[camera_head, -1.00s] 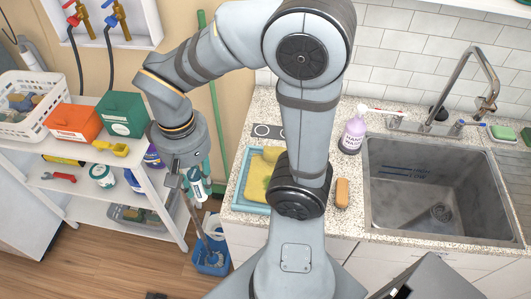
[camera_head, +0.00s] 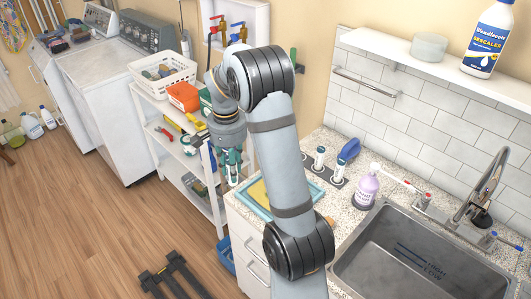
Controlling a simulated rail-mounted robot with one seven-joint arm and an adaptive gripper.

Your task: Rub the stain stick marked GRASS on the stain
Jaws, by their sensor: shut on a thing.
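My gripper (camera_head: 232,166) points down, with teal fingers, left of the blue tray. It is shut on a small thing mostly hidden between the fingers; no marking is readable. A yellow cloth (camera_head: 257,192) lies in the blue tray (camera_head: 246,201) on the counter's left end. My arm covers part of both, and I cannot make out the stain on the cloth. Two white sticks with dark bands, one left (camera_head: 319,158) and one right (camera_head: 338,173), stand in a dark holder (camera_head: 324,177) behind the tray. Their markings are too small to read.
A purple hand-wash bottle (camera_head: 366,190) and a blue object (camera_head: 349,149) stand right of the tray. The sink (camera_head: 405,262) is farther right. A white shelf rack (camera_head: 160,136) with a basket (camera_head: 162,74) and boxes stands close behind my gripper.

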